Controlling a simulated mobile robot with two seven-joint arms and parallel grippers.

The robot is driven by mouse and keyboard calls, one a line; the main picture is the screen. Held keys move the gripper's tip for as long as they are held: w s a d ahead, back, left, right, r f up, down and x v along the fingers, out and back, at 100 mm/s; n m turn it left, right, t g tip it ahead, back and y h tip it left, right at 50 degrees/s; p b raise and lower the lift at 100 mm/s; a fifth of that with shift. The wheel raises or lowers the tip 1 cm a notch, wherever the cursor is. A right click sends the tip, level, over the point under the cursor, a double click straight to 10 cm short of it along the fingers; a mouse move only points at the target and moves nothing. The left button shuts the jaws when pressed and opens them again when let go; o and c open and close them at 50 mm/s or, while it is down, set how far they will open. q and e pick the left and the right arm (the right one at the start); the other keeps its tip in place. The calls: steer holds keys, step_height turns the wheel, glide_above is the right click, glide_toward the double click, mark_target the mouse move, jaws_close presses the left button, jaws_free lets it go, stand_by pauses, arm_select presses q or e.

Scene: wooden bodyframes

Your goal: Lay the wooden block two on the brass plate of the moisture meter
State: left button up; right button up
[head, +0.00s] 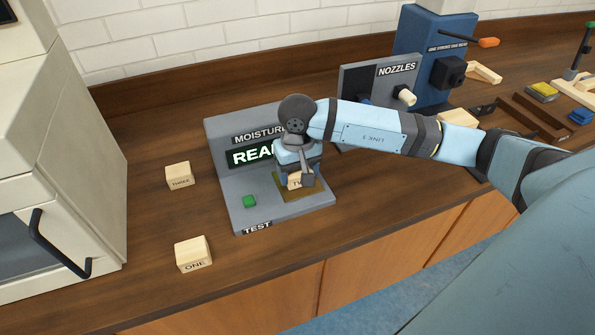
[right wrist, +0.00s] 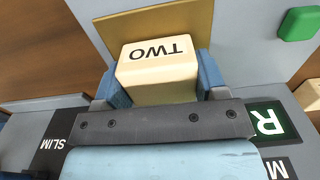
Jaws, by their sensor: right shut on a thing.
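Wooden block two (head: 295,181) is between the fingers of my right gripper (head: 297,178), over the brass plate (head: 284,193) of the moisture meter (head: 237,172). In the right wrist view the block (right wrist: 158,70) shows its TWO label, and the blue fingers (right wrist: 162,84) are shut on its sides. The brass plate (right wrist: 160,28) lies beyond and around the block; whether the block touches it I cannot tell. The meter's display is partly hidden by my arm. My left gripper is in neither view.
Block three (head: 179,175) and block one (head: 193,253) lie on the wooden counter left of the meter. A green button (head: 249,201) is on the meter's base. The nozzles panel (head: 370,82) and a blue machine (head: 432,60) stand to the right.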

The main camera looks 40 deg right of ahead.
steer(key=o, duration=1)
arm_select(q)
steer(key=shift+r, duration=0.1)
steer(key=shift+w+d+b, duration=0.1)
steer(key=shift+b, duration=0.25)
arm_select(e)
step_height(320, 180, up, 14)
steer(key=shift+f, duration=0.1)
